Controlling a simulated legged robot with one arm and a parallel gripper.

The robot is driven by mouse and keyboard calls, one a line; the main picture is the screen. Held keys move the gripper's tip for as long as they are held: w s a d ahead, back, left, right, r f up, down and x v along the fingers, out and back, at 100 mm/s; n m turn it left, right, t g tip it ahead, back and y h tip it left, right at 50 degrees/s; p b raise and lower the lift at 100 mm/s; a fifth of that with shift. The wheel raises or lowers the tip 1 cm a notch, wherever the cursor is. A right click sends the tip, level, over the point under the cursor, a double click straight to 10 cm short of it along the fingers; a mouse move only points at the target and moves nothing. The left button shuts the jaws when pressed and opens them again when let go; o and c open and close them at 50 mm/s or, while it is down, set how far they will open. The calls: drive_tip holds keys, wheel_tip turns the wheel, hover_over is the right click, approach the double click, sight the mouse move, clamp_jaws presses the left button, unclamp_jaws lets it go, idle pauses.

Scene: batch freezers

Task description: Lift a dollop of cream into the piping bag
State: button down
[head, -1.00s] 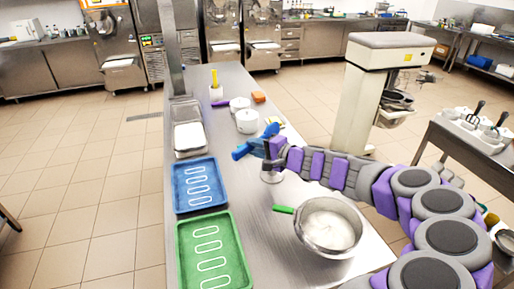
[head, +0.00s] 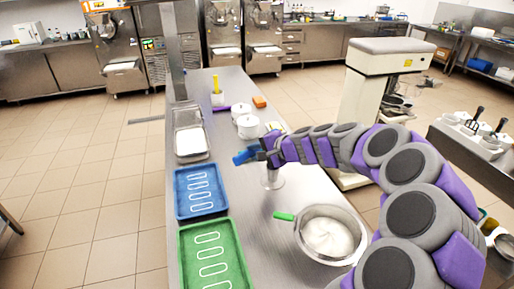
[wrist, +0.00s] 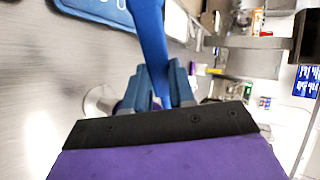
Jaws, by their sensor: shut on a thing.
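A steel bowl (head: 351,255) of white cream (head: 328,236) stands at the front right of the steel table; a green-handled tool (head: 284,216) rests at its left rim. My gripper (head: 264,153) is beyond the bowl, above the table. It is shut on a long blue tool (head: 244,156), which also shows between the fingers (wrist: 160,82) in the wrist view; its far end is out of that frame. A metal stand or cup (head: 272,179) is just below my gripper and also shows in the wrist view (wrist: 98,103). I cannot make out the piping bag for certain.
A blue tray (head: 177,191) and a green tray (head: 184,262) with white outlines lie along the table's left side. A metal pan (head: 190,155), white pots (head: 248,127) and an orange block (head: 260,102) stand farther back.

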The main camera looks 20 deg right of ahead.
drive_tip(key=shift+w+a+r+g+h+p, duration=0.2)
drive_tip(key=shift+g+h+p, duration=0.5)
drive_tip(key=shift+p, duration=2.75)
drive_tip(key=shift+w+d+r+g+h+p, duration=0.2)
drive_tip(key=shift+g+p, duration=0.85)
drive_tip(key=shift+p, duration=2.35)
drive_tip(key=shift+w+a+r+g+h+p, duration=0.25)
drive_tip(key=shift+r+g+h+p, duration=0.45)
drive_tip(key=shift+p, duration=2.75)
drive_tip(key=g+p, duration=0.1)
drive_tip(key=p, duration=0.5)
drive_tip(key=g+h+p, duration=0.1)
drive_tip(key=p, duration=0.6)
drive_tip(key=shift+w+a+f+g, duration=0.1)
drive_tip(key=shift+w+a+g, duration=0.05)
drive_tip(key=shift+w+g, duration=0.2)
drive_tip(key=shift+w+a+g+p, duration=0.15)
drive_tip(key=shift+g+p, duration=0.15)
drive_tip(key=shift+p, duration=0.85)
drive_tip(key=shift+w+f, duration=0.1)
drive_tip(key=shift+w+a+m+g+h, duration=0.15)
drive_tip(key=shift+m+g+h, duration=0.15)
drive_tip(key=shift+g+h, duration=0.25)
drive_tip(key=shift+f+b, duration=0.15)
drive_tip(key=shift+b, duration=0.3)
drive_tip(key=shift+w+a+g+b, duration=0.1)
drive_tip(key=shift+w+g+b, duration=0.05)
drive_tip(key=shift+g+b, duration=0.45)
drive_tip(key=shift+r+h, duration=0.25)
drive_tip(key=shift+r, duration=1.2)
